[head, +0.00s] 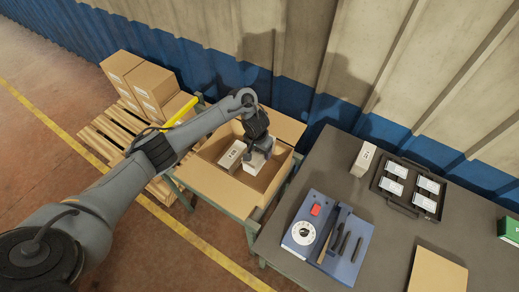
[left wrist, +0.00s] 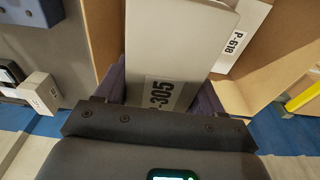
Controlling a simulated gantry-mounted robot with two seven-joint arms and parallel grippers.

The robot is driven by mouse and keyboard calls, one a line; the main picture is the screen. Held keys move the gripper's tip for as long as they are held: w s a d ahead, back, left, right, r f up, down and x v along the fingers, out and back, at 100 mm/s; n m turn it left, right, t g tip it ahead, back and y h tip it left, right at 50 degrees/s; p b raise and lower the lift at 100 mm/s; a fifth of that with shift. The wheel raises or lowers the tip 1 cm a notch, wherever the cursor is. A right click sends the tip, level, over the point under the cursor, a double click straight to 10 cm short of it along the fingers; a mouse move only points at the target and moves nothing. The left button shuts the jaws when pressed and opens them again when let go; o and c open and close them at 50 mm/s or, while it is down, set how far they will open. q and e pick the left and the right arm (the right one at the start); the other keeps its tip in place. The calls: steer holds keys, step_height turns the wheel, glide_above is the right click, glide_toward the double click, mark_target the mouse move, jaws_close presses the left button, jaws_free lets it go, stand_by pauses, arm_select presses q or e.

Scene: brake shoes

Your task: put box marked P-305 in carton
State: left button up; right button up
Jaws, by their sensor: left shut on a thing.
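The box marked P-305 (left wrist: 170,60) is a pale box; its label shows as "-305" in the left wrist view, the first part hidden. My left gripper (head: 262,146) is shut on it, a finger on each side. In the head view the held box (head: 256,162) is at the right part of the open carton (head: 214,188), partly inside the opening. I cannot tell if it touches the bottom. Another pale box, marked P-618 (left wrist: 236,42), lies in the carton to its left in the head view (head: 232,154). My right gripper is not in view.
The carton's flaps stand open. On the grey table (head: 320,170) are a lone pale box (head: 363,158), a black tray (head: 396,207) with several pale boxes, a blue fixture (head: 350,265) with dial and red button, and a brown sheet (head: 436,272). Stacked cartons (head: 140,85) stand on pallets at left.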

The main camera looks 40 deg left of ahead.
arm_select(q)
steer(key=shift+f+b, duration=3.25)
steer(key=shift+f, duration=3.7)
steer(key=o, duration=1.4)
steer(key=shift+o, duration=0.2)
steer(key=shift+f, duration=0.1)
steer(key=r+p, duration=0.1)
steer(key=r, duration=0.2)
steer(key=r+p, duration=0.1)
steer(key=r, duration=0.2)
steer(key=s+r+p, duration=0.1)
steer(key=r, duration=0.2)
steer(key=shift+d+r, duration=0.1)
steer(key=shift+r, duration=0.3)
steer(key=shift+s+r, duration=0.15)
steer(key=shift+r, duration=0.4)
